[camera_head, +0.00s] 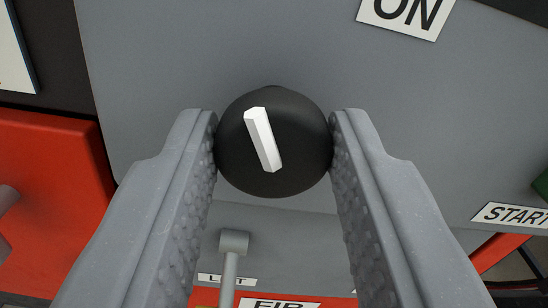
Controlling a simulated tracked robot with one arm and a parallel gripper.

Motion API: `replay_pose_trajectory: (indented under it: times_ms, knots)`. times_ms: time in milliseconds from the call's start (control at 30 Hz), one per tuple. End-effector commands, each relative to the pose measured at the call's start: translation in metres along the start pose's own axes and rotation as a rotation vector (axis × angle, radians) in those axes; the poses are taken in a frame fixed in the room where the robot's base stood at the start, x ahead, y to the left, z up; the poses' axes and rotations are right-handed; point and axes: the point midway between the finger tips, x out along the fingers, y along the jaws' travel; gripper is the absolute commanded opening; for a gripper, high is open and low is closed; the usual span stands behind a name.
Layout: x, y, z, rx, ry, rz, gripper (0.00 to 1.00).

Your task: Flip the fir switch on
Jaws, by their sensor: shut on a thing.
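A round black knob (300,158) with a raised white pointer (262,139) stands out from a grey panel, in the middle of the view. The pointer is tilted, its upper end leaning left. An "ON" label (403,14) is above and right of the knob. My gripper (273,142) is shut on the knob, one finger touching each side. A label that seems to read "FIR" (279,303) is cut off at the bottom edge. Whether it belongs to this knob, I cannot tell.
A grey lever (232,245) stands below the knob, between my fingers, near a partly hidden label (226,280). A red box (55,190) is at left. A "START" label (512,215) is at right. The grey panel (200,50) above the knob is bare.

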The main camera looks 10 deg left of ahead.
Motion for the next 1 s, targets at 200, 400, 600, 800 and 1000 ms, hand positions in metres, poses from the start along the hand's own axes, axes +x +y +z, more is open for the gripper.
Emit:
replay_pose_trajectory:
  times_ms: [200,400,600,800,1000]
  knots:
    - [0.0001,0.0062,-0.0089,0.141,0.005,0.009,0.09]
    - [0.0006,0.0077,-0.0099,0.321,0.007,0.009,0.09]
    - [0.0003,0.0082,-0.0072,0.512,0.007,0.009,0.09]
    - [0.0004,0.0089,-0.0067,0.689,0.010,0.008,0.09]
    - [0.0002,0.0091,-0.0041,0.834,0.011,0.008,0.09]
